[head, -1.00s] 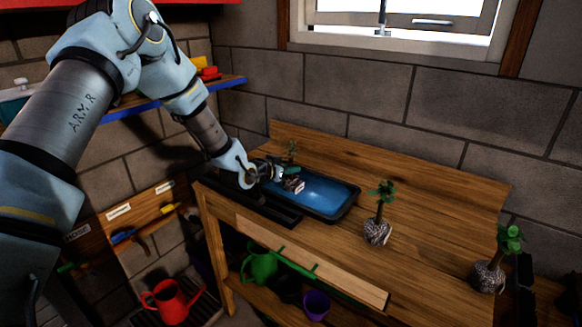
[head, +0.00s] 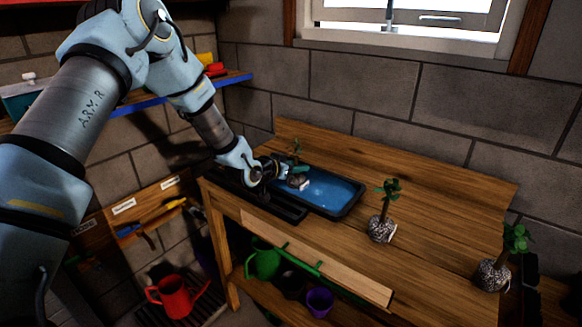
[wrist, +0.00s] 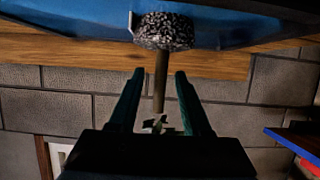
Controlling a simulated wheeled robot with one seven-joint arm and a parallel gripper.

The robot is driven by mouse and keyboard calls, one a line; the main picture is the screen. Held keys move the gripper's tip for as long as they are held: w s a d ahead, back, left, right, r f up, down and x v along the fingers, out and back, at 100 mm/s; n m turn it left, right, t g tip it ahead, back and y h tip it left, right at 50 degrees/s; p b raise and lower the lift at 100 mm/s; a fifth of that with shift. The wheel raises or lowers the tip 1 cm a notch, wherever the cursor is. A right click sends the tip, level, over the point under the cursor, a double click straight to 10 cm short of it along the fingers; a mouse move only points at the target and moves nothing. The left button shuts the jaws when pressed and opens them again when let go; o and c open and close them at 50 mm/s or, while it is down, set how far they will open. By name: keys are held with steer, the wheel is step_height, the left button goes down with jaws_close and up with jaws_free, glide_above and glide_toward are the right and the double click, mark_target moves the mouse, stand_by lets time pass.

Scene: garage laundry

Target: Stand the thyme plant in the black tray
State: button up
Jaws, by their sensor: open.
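A small plant with green leaves (head: 295,147) and a grey speckled root ball (head: 299,181) is at the left part of a black-rimmed tray with a blue inside (head: 335,190). In the wrist view the speckled root ball (wrist: 164,31) is against the blue surface, and the brown stem (wrist: 160,80) runs between my fingers. My gripper (head: 284,172) is open around the stem, with a gap on both sides. Two similar plants stand on the bench: one in the middle (head: 382,228) and one at the right (head: 493,275). I cannot tell which is thyme.
A black slotted tray (head: 282,208) lies left of the blue-bottomed tray, under my wrist. The wooden bench (head: 440,225) is clear between the two standing plants. A brick wall (head: 370,85) rises behind. A red watering can (head: 177,297) and a green one (head: 263,262) are lower down.

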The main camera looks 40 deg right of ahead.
steer(key=b+v, duration=0.3)
steer(key=v, duration=0.9)
steer(key=w+a+n+t+y, duration=0.1)
steer(key=w+a+n+y, duration=0.25)
steer(key=a, duration=0.75)
steer(key=w+a+n+t+y, duration=0.15)
steer(key=w+a+y, duration=0.3)
steer(key=a, duration=0.65)
steer(key=s+a+r+n+g+y, duration=0.1)
steer(key=s+a+n, duration=0.3)
steer(key=a, duration=0.8)
steer(key=s+a+r+n+g+y, duration=0.2)
steer(key=s+a, duration=0.5)
steer(key=a, duration=0.4)
steer(key=n+g+y, duration=0.1)
steer(key=n+y, duration=0.1)
steer(key=shift+s+a+n, duration=0.25)
steer(key=shift+a+n, duration=0.15)
steer(key=shift+r+g, duration=0.1)
steer(key=shift+g, duration=0.15)
